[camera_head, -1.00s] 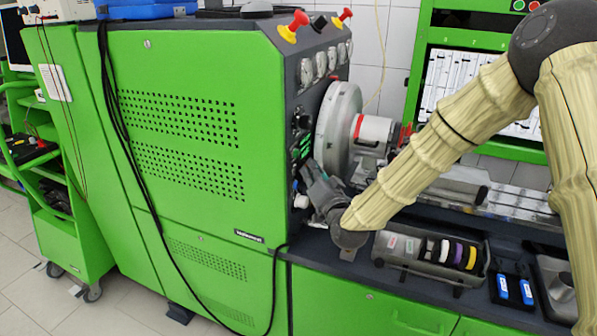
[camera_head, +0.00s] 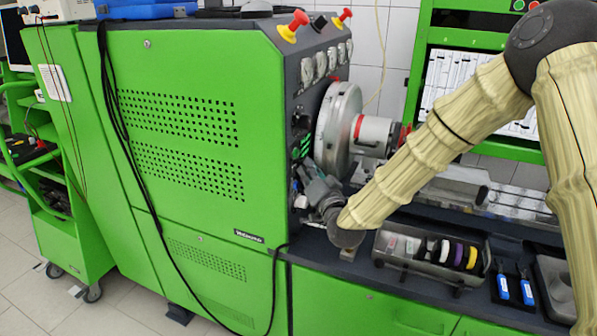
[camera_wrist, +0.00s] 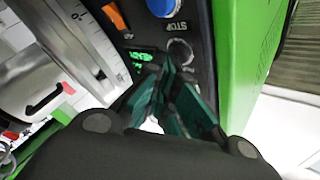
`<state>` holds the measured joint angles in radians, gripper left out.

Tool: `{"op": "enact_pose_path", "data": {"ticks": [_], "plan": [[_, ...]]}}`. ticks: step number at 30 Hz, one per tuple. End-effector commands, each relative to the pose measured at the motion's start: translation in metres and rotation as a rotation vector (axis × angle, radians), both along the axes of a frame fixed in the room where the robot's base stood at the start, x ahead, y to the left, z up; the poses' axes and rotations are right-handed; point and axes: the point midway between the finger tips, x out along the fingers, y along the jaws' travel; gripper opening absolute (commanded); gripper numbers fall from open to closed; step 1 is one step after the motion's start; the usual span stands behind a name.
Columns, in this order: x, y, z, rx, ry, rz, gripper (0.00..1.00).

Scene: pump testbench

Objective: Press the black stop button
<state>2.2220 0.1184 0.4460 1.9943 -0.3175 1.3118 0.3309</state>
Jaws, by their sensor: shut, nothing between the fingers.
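The black stop button (camera_wrist: 180,53) shows in the wrist view as a dark round button in a silver ring, beside the printed word STOP on the dark control panel (camera_wrist: 199,28). The teal fingertips of my gripper (camera_wrist: 166,70) are shut and empty, just below the button in the picture and overlapping its lower edge. I cannot tell whether they touch it. In the head view my gripper (camera_head: 312,183) is close to the narrow panel side of the green bench (camera_head: 190,130); the button itself cannot be made out there.
In the wrist view, a blue knob (camera_wrist: 163,6), an orange switch (camera_wrist: 116,16) and green lit READY labels (camera_wrist: 141,57) surround the button. A large graduated wheel (camera_head: 340,128) stands beside the panel. A grey tray (camera_head: 400,268) with coloured rings sits on the dark worktop below my arm.

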Motion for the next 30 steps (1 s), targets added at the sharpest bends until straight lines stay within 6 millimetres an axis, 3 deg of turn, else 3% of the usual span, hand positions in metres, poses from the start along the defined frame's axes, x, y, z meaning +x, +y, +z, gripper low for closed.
{"op": "enact_pose_path", "data": {"ticks": [17, 30], "plan": [[0.000, 0.001, 0.000, 0.000, 0.000, 0.000, 0.00], [-0.005, -0.015, 0.000, 0.000, -0.001, -0.001, 0.00]]}}
